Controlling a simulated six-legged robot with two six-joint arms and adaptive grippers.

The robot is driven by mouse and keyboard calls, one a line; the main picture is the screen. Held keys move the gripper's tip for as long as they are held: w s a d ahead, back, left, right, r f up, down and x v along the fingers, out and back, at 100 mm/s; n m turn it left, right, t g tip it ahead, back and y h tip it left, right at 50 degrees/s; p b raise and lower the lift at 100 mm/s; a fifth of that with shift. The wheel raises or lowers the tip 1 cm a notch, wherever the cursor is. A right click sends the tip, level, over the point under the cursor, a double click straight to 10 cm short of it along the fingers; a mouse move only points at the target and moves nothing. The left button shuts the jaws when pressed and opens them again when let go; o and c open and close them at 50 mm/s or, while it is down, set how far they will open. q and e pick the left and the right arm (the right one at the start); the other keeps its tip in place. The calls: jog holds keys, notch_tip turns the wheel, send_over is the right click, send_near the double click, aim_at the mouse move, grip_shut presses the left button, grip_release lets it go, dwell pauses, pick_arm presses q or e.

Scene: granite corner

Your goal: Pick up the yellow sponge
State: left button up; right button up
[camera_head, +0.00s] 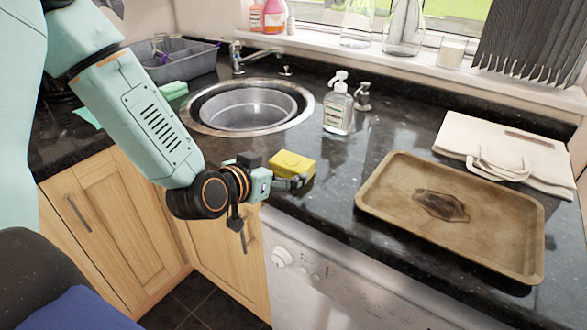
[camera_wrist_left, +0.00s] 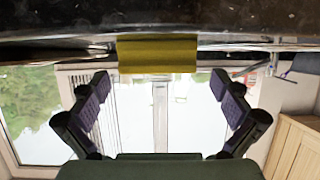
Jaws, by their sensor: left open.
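The yellow sponge (camera_head: 292,165) lies on the black granite counter near its front edge, in front of the sink. In the left wrist view the sponge (camera_wrist_left: 157,54) shows at the top middle, beyond the fingertips and between their lines. My left gripper (camera_head: 294,183) is at the counter's front edge, close to the sponge's near side. In the left wrist view its two fingers (camera_wrist_left: 166,86) are spread apart with nothing between them. The head view does not show clearly whether a finger touches the sponge. My right gripper is not in view.
A round metal sink (camera_head: 250,105) lies behind the sponge. A soap bottle (camera_head: 339,105) stands behind and right. A brown tray (camera_head: 450,215) and a folded cream bag (camera_head: 505,150) lie to the right. A green sponge (camera_head: 174,90) and a grey basket (camera_head: 172,62) are at the left.

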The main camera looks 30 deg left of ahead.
aim_at(290, 163)
pick_arm(q)
jog(key=shift+w+d+b, duration=0.3)
jog(key=shift+w+d, duration=0.05)
jog(key=shift+w, duration=0.35)
jog(key=x, duration=0.3)
jog(key=shift+w+a+f+b, duration=0.1)
jog(key=shift+w+a+b, duration=0.05)
jog(key=shift+w+b, duration=0.15)
jog(key=shift+s+r, duration=0.25)
jog(key=shift+c, duration=1.2)
jog(key=shift+w+f, duration=0.15)
jog(key=c, duration=0.4)
jog(key=shift+c, duration=0.9)
